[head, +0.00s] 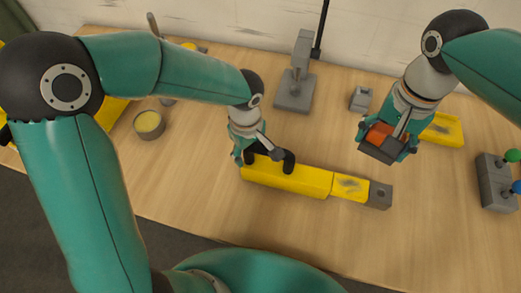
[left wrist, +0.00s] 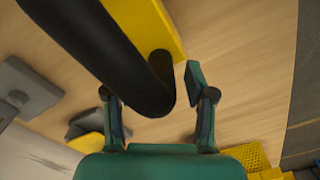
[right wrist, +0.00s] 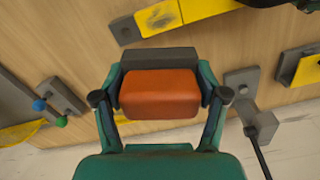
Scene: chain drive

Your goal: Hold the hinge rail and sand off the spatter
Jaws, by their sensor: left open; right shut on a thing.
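The yellow hinge rail (head: 300,180) lies across the table. Its right part carries a dark spatter patch (head: 351,187), and a grey block (head: 380,195) forms its right end. A black arched handle (head: 288,160) rises from its left part. My left gripper (head: 262,152) is at this handle. In the left wrist view its open fingers stand on either side of the black handle (left wrist: 125,65). My right gripper (head: 387,143) is shut on an orange and grey sanding block (right wrist: 158,93), held above and apart from the rail. The spatter also shows in the right wrist view (right wrist: 165,15).
A grey press-like stand (head: 297,90) and a small grey block (head: 361,99) stand behind the rail. A yellow tray (head: 443,129) lies at the right. A grey block with green and blue knobs (head: 496,183) is further right. A cup (head: 149,124) stands left. Bare table lies before the rail.

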